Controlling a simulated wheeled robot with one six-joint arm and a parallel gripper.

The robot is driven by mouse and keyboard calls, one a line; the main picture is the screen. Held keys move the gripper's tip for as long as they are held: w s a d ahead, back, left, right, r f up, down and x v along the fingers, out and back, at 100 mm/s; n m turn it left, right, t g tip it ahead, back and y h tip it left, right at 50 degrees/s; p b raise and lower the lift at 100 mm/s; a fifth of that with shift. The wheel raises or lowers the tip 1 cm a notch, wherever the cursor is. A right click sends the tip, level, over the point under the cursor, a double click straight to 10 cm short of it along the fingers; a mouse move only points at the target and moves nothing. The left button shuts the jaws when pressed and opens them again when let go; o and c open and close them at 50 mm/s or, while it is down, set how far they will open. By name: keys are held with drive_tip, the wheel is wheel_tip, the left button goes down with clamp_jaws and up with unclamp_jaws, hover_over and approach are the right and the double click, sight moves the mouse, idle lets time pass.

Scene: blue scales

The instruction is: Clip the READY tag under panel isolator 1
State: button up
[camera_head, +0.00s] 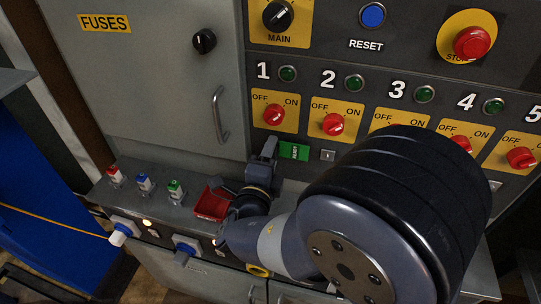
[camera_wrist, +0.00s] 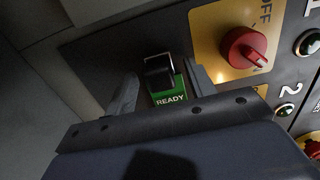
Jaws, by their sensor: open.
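The green READY tag (camera_head: 294,151) is at the panel just below isolator 1 (camera_head: 274,114), a red knob on a yellow plate. In the wrist view the tag (camera_wrist: 170,97) sits against a dark clip (camera_wrist: 158,70), with its lettering facing me; whether the clip holds it is hard to tell. My gripper (camera_wrist: 163,92) is open, one finger on each side of the tag, with a gap showing at the left finger. In the head view my gripper (camera_head: 268,160) is at the tag's left; its other finger is hidden.
A red tray (camera_head: 211,203) lies on the ledge below, partly behind my arm. A cabinet handle (camera_head: 219,114) juts out left of the isolators. An empty small holder (camera_head: 328,155) is under isolator 2.

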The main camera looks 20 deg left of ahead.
drive_tip(key=s+d, duration=0.1)
drive_tip(key=s, duration=0.9)
drive_tip(key=shift+s, duration=0.35)
drive_tip(key=shift+d, duration=0.1)
drive_tip(key=w+a, duration=0.1)
drive_tip(key=w, duration=0.9)
drive_tip(key=shift+w, duration=0.4)
drive_tip(key=shift+s+a, duration=0.1)
drive_tip(key=s+d, duration=0.1)
drive_tip(key=s, duration=0.9)
drive_tip(key=w+b, duration=0.2)
drive_tip(key=w, duration=0.7)
drive_tip(key=shift+a+f, duration=0.15)
drive_tip(key=shift+a, duration=0.3)
